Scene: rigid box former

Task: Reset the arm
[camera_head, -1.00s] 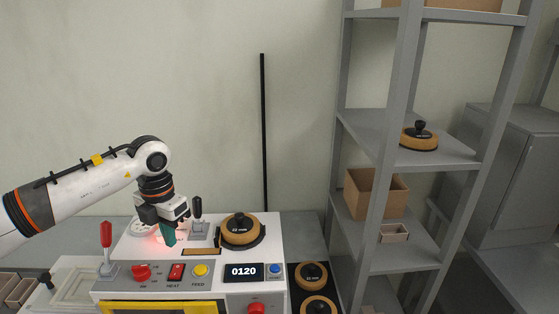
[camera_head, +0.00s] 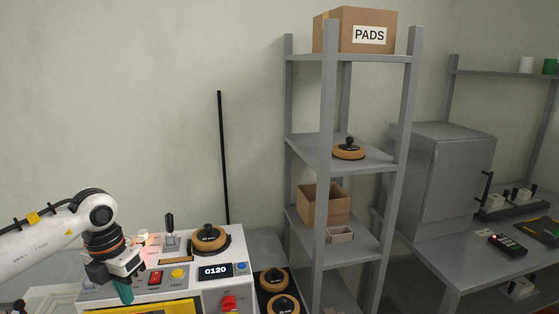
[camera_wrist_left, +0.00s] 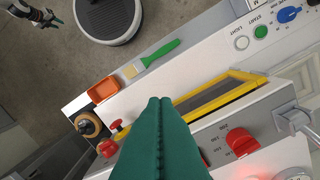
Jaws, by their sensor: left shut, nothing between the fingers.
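My left gripper (camera_head: 123,291) is shut and empty, its teal fingers pointing down in front of the white machine's panel (camera_head: 190,283) at its left part. In the left wrist view the closed teal fingers (camera_wrist_left: 160,105) point toward the yellow-framed window (camera_wrist_left: 222,95) on the machine's front; I cannot tell whether they touch anything. A red knob (camera_wrist_left: 241,141) is to the right of the fingers. A dark and white part with a teal tip, apparently my right gripper (camera_wrist_left: 50,20), shows small at the top left of that view; its jaws are unclear.
The machine carries a black lever (camera_head: 169,232), a round tan-and-black piece (camera_head: 209,238) and a display (camera_head: 215,271) reading 0120. A green brush (camera_wrist_left: 155,57) and orange tray (camera_wrist_left: 103,88) lie on its front ledge. A grey shelf rack (camera_head: 328,180) stands right.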

